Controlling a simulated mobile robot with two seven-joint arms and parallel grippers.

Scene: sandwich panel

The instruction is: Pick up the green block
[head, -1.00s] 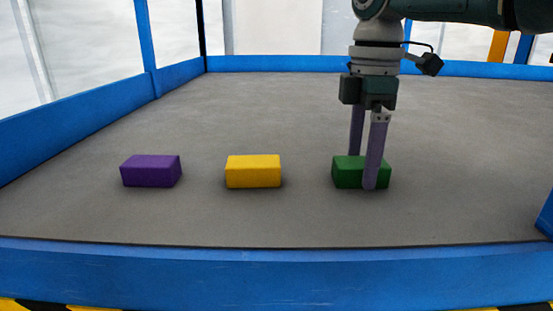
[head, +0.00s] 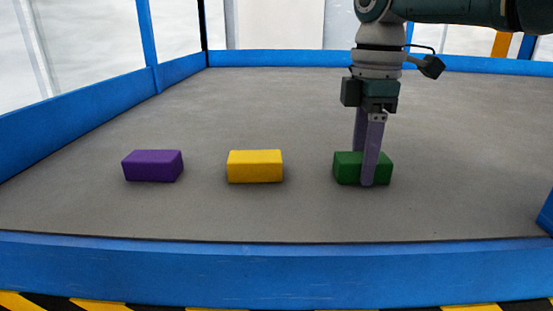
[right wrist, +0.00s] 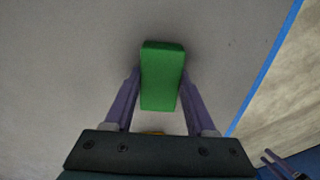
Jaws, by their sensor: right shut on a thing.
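The green block (head: 347,168) lies on the grey table at the right of the head view. My right gripper (head: 364,170) reaches down over it, with one purple finger on its near side and the other behind it. In the right wrist view the green block (right wrist: 162,72) sits between the two fingers of the right gripper (right wrist: 160,88), which is shut on it. The block appears to rest on the table surface.
A yellow block (head: 255,166) lies to the left of the green one, and a purple block (head: 152,166) lies farther left. A blue rim (head: 270,273) borders the grey table (head: 250,110). The table behind the blocks is clear.

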